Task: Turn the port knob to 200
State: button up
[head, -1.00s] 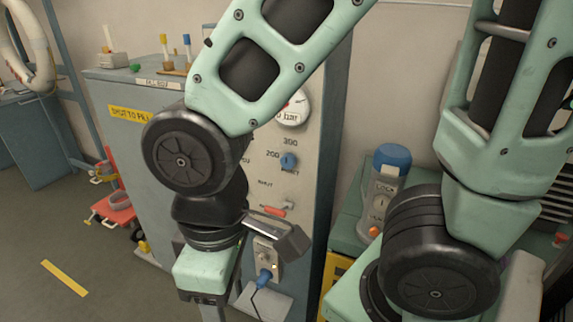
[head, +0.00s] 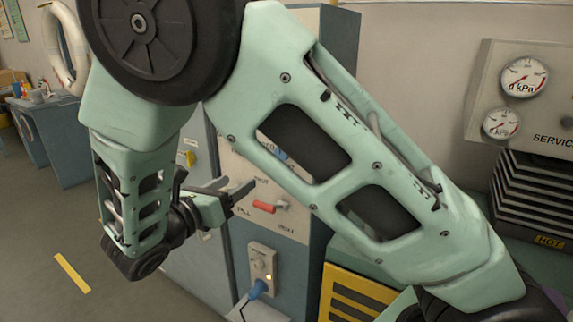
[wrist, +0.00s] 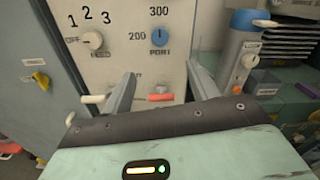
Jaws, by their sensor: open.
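The port knob is a round blue knob on the pale cabinet panel. In the wrist view the port knob (wrist: 161,38) is at the upper middle, with 200 to its left, 300 above and PORT below. Its pointer seems upright, but is too small to read surely. In the head view my arm mostly covers it; only a blue bit (head: 279,153) shows. My gripper (wrist: 161,70) is open and empty, facing the panel. Its fingers appear below the knob and either side of it, apart from it. In the head view my gripper (head: 243,192) is left of the red lever.
A red lever (head: 264,207) sits below the knob. A white selector (wrist: 92,40) marked OFF, 1, 2, 3 is to its left. A blue plug (head: 258,288) is in a socket lower down. A blue-topped canister (wrist: 245,50) stands to the right.

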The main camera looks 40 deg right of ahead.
jog(key=p+x, duration=0.2)
jog(key=x, duration=1.5)
jog(key=shift+d, duration=0.15)
jog(key=c, duration=1)
